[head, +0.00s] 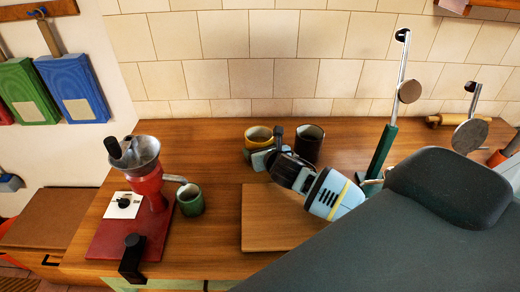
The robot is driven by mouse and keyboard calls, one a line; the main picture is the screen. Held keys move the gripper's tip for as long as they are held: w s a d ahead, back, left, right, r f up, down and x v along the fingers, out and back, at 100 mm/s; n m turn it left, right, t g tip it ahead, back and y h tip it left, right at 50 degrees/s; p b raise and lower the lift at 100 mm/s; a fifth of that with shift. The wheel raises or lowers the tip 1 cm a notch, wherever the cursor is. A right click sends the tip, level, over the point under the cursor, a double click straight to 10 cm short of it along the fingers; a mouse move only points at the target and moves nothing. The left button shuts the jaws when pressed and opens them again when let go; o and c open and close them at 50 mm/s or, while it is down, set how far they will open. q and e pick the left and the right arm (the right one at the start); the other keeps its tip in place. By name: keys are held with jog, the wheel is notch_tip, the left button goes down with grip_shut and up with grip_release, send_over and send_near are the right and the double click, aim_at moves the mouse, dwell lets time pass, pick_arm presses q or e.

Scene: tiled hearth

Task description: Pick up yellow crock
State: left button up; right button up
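The yellow crock (256,133) stands upright on the wooden worktop near the tiled wall, in the middle of the head view. Its lower front is partly hidden by my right gripper (269,147). My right arm reaches in from the lower right, and its fingers are at the crock's front and right side. The fingers overlap the crock in the picture; I cannot tell whether they touch it or are closed on it. My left gripper is not in view.
A dark brown crock (309,143) stands close to the right of the gripper. A wooden board (262,232) lies in front. A green-handled upright tool (381,150) stands at right.

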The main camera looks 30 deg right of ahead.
aim_at(264, 143)
jog(key=r, duration=0.3)
jog(key=shift+s+a+r, duration=0.1)
jog(key=shift+s+r, duration=0.1)
jog(key=shift+r, duration=0.15)
jog(key=s+a, duration=0.1)
jog(key=s, duration=0.4)
jog(key=s+a+r, duration=0.1)
jog(key=s, duration=0.4)
jog(key=s+a, duration=0.2)
jog(key=s, duration=0.3)
jog(key=shift+r, duration=0.2)
jog(key=shift+d, duration=0.1)
dwell(0.5)
